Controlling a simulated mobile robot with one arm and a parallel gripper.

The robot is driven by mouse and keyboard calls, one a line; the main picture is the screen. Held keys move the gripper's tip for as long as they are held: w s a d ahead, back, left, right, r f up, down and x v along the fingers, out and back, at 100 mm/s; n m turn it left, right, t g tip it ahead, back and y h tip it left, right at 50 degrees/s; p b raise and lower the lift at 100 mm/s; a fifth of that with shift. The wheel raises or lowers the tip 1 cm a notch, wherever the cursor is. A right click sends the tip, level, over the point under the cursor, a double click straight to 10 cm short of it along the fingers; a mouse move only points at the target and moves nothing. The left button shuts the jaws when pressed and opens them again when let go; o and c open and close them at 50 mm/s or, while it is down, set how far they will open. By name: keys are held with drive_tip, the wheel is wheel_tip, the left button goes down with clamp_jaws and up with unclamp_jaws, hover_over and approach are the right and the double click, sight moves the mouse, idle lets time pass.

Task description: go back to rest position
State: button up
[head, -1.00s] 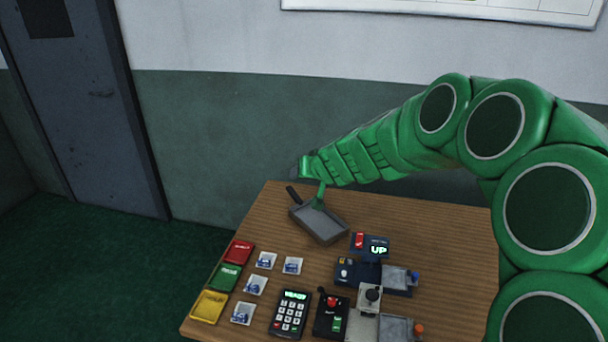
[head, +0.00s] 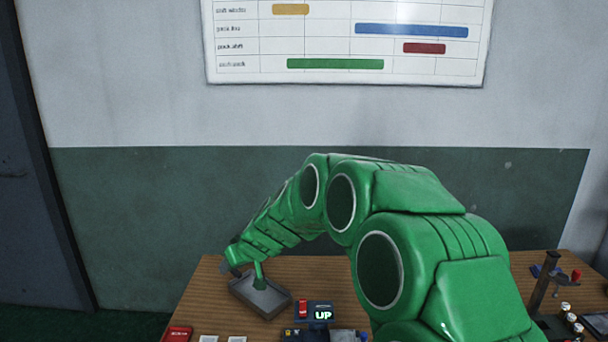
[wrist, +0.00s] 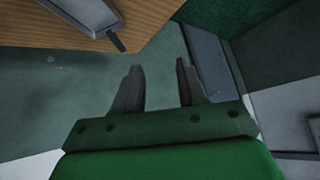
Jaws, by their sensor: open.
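My gripper (wrist: 160,82) shows in the wrist view with its two dark fingers apart and nothing between them. Beyond the fingers are the green wall and floor, with the table edge at the upper left. In the head view my green arm reaches across to the left, and its end (head: 232,264) is above the far left part of the table. The tray also shows at the upper left of the wrist view (wrist: 88,14). The fingers are hardly visible in the head view.
The wooden table (head: 200,300) holds a small unit reading UP (head: 320,314), a red packet (head: 178,334) and white items along the lower edge. A dark stand (head: 540,292) with red-topped parts is at the right. A wall chart (head: 345,40) hangs behind. A door is at the left.

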wheel_tip(320, 180, down, 8)
drive_tip(key=s+d+n+g+h, duration=0.1)
drive_tip(key=s+n+g+h, duration=0.1)
drive_tip(key=n+g+h, duration=0.1)
drive_tip(key=shift+d+f+n, duration=0.2)
drive_tip(key=shift+d+n, duration=0.2)
drive_tip(key=shift+r, duration=0.1)
